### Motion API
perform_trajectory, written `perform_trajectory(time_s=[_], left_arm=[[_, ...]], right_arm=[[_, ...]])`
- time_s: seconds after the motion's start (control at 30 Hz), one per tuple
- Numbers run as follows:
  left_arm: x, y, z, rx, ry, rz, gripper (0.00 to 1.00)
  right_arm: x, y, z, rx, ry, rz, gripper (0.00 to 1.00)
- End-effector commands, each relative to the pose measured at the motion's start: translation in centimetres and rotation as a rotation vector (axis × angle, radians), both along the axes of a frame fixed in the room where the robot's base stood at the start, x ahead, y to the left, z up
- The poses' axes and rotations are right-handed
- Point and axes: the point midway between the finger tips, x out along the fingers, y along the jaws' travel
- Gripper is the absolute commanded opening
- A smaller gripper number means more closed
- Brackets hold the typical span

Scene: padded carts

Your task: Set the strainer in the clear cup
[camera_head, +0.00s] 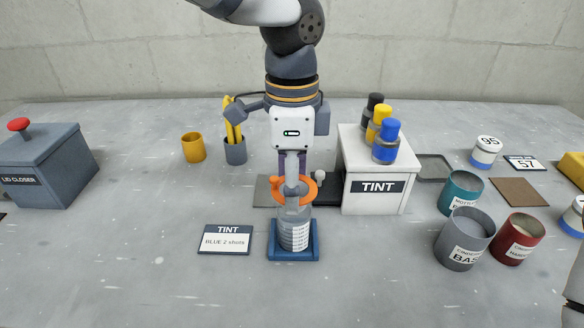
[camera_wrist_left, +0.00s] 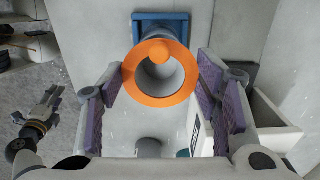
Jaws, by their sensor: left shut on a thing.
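The orange ring-shaped strainer (camera_head: 310,187) is between the fingers of my left gripper (camera_head: 293,172). In the left wrist view the strainer (camera_wrist_left: 131,84) spans the gap between both purple finger pads, so the left gripper (camera_wrist_left: 160,84) is shut across it. The clear cup (camera_head: 293,232), with a white label, stands upright on a blue base (camera_head: 294,255) directly below; I cannot tell whether the strainer touches its rim. Grey cup wall shows through the ring. My right gripper (camera_wrist_left: 45,102) shows small at the left of the wrist view; its finger state is unclear.
A white TINT box (camera_head: 376,187) carrying black, yellow and blue bottles stands close on the right. A TINT card (camera_head: 226,240) lies on the left. Several cans stand at right, including a grey one (camera_head: 464,240). The lid closer (camera_head: 45,165) is far left. The front-left table is clear.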

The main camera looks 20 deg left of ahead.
Motion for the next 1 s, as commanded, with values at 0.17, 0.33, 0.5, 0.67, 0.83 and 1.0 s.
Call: perform_trajectory(time_s=[0.17,0.33,0.5,0.67,0.83,1.0], left_arm=[[0.0,0.0,-1.4,0.001,0.001,0.0,0.38],[-0.1,0.0,-2.8,0.001,0.002,0.0,0.38],[-0.1,0.0,-3.8,0.0,0.002,0.001,0.38],[0.0,0.0,-4.3,0.0,0.001,0.001,0.38],[0.0,0.0,-4.3,0.0,0.0,0.001,0.38],[0.0,0.0,-4.3,0.0,0.0,0.001,0.69]], right_arm=[[0.0,0.0,0.0,0.0,-0.001,0.0,0.4],[0.0,0.0,0.0,0.0,-0.001,0.0,0.4],[0.0,0.0,0.0,0.0,0.0,0.0,0.4],[0.0,0.0,0.0,0.0,0.0,0.0,0.4],[0.0,0.0,0.0,0.0,0.0,0.0,0.4],[0.0,0.0,0.0,0.0,0.0,0.0,0.4]])
